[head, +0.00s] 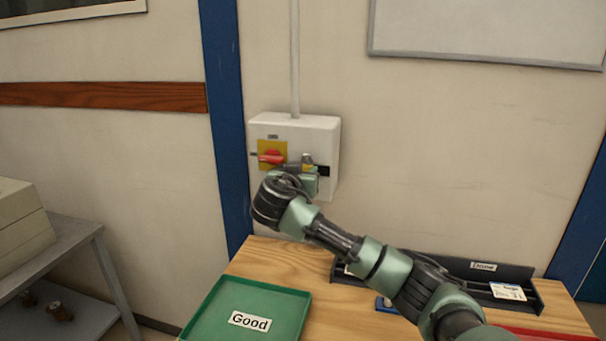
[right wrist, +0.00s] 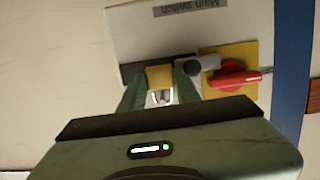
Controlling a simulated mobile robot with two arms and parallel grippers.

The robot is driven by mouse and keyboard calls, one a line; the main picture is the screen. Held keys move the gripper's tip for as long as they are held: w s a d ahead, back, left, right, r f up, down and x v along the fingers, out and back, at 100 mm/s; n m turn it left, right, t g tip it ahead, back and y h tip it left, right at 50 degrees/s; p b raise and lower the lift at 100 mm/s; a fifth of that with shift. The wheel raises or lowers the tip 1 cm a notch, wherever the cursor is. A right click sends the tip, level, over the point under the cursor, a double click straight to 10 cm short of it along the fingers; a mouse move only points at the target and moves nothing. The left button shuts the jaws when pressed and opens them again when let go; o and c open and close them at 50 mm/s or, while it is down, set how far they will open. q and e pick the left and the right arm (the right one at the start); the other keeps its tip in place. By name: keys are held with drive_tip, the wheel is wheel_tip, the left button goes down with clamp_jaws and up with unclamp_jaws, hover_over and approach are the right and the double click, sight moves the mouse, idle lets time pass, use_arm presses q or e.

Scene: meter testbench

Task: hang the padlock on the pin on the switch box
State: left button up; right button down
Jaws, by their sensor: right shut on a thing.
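The white switch box (head: 328,140) is on the wall, with a red handle (head: 271,158) on a yellow plate. The right wrist view shows the box (right wrist: 135,35) turned upside down. A small grey pin-like knob (right wrist: 205,65) sits beside the yellow plate there. My right gripper (head: 308,171) is in front of the box, shut on the padlock (right wrist: 160,77). Its yellow body is between the green fingers and its silver shackle shows clear of them. The padlock appears beside the knob; I cannot tell whether they touch. My left gripper is not in view.
A wooden table (head: 262,262) stands below the box, with a green tray (head: 205,310) marked "Good" and a black tray (head: 536,291) behind my right arm. A grey conduit (head: 295,60) runs up from the box. A blue post (head: 222,90) is at its left.

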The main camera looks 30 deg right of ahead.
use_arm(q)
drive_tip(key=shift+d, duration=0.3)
use_arm(e)
drive_tip(key=c, duration=1)
unclamp_jaws()
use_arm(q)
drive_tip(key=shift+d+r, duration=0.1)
use_arm(e)
drive_tip(key=shift+o, duration=0.3)
drive_tip(key=shift+s+d+r, duration=0.1)
drive_tip(key=shift+s+d, duration=0.05)
drive_tip(key=shift+a, duration=0.2)
drive_tip(key=f+v, duration=0.1)
drive_tip(key=v, duration=0.7)
drive_tip(key=shift+s+a+f, duration=0.25)
drive_tip(key=shift+a+f, duration=0.1)
drive_tip(key=shift+a, duration=0.05)
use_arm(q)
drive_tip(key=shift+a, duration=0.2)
use_arm(e)
drive_tip(key=shift+f, duration=0.1)
